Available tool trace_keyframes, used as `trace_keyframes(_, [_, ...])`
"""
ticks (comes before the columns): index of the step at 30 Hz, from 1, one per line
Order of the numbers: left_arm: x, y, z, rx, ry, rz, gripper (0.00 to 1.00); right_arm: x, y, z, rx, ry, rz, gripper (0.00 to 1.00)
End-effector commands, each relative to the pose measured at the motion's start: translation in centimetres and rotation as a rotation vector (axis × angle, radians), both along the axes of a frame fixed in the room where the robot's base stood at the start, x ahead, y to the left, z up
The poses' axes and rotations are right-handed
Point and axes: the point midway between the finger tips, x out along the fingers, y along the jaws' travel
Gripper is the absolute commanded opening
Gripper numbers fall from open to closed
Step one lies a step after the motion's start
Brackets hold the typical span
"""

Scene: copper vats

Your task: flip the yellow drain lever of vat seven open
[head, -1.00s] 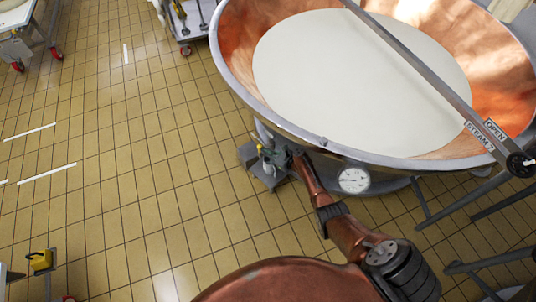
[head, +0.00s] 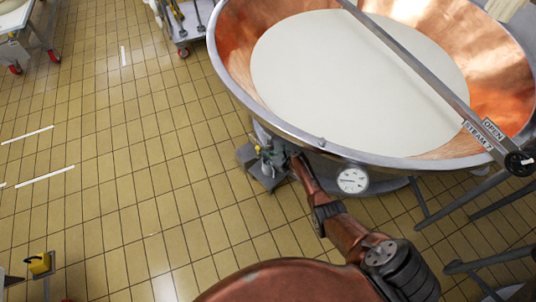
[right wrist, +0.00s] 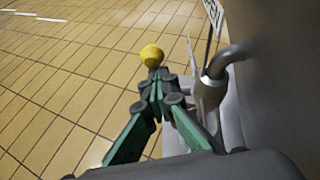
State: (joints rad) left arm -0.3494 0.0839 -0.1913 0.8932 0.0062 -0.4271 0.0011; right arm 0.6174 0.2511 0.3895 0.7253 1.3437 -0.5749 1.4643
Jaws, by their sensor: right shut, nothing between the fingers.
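Vat seven (head: 222,62) is a wide copper vat with a grey steel rim, full of white liquid. The yellow end of its drain lever (head: 258,148) shows small below the rim, at the vat's near left side. In the right wrist view, the lever's yellow knob (right wrist: 151,56) appears just beyond my fingertips. My right gripper (head: 269,157) is beside the lever under the rim; its fingers (right wrist: 158,88) are shut with nothing between them. I cannot tell whether the fingertips touch the lever. My left gripper is not in view.
A grey pipe (right wrist: 213,90) and the vat's wall (right wrist: 275,75) stand close on the right of my gripper. A dial gauge (head: 352,180) hangs below the rim.

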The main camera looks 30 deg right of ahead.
Motion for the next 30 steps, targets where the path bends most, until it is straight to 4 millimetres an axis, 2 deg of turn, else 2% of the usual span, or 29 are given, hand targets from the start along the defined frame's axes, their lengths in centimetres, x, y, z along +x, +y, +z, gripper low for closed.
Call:
trace_keyframes(1, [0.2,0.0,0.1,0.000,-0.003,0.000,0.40,1.4,0.7,2.0,0.008,-0.032,0.006,0.00])
trace_keyframes(7, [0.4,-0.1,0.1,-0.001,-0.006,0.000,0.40,0.2,0.2,2.4,0.009,-0.030,0.005,0.00])
trace_keyframes(11, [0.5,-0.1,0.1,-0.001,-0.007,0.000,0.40,-1.4,-0.4,2.8,0.008,-0.027,0.002,0.00])
trace_keyframes(24, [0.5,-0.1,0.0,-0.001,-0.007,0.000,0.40,-8.2,-2.8,4.5,0.002,-0.006,-0.002,0.00])
trace_keyframes(30, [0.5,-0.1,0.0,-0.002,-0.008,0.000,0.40,-9.9,-3.3,5.1,0.002,-0.001,-0.001,0.00])
